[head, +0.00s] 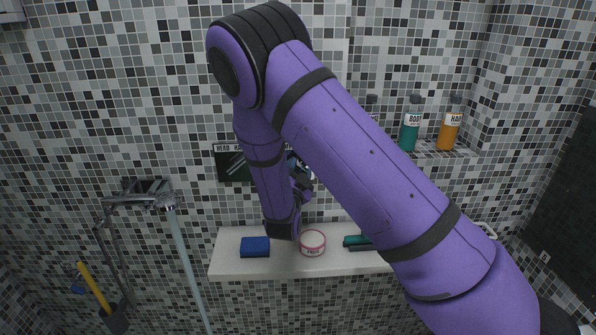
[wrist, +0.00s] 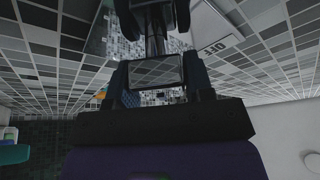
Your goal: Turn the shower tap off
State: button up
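My gripper (head: 302,184) is near the tiled wall beside the dark sign, partly hidden by my purple arm in the head view. In the wrist view its two dark fingers (wrist: 157,75) stand apart. A dark post-like fitting (wrist: 155,32) shows ahead between the finger ends; I cannot tell whether it is the tap or whether a finger touches it. An "OFF" label (wrist: 212,48) is on the wall plate to its right. The shower head (head: 165,201) is at the left in the head view, with a pale stream of water (head: 187,258) falling from it.
A white ledge (head: 230,268) below my gripper holds a blue sponge (head: 255,246), a round tin (head: 312,242) and a dark green item (head: 355,241). Bottles (head: 410,130) stand on a shelf at the right. A dark sign (head: 232,166) hangs left of my gripper.

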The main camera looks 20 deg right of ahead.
jog(key=c, duration=0.4)
jog(key=n+t+y, duration=0.1)
jog(key=n, duration=0.2)
jog(key=n+y, duration=0.1)
jog(key=n, duration=0.2)
jog(key=shift+t, duration=0.4)
jog(key=shift+a+n+t+y, duration=0.1)
jog(key=shift+n+t+y, duration=0.2)
jog(key=shift+n+y, duration=0.75)
jog(key=shift+a+n+t+y, duration=0.1)
jog(key=shift+n+t+y, duration=0.25)
jog(key=shift+n, duration=1.7)
jog(key=o, duration=0.9)
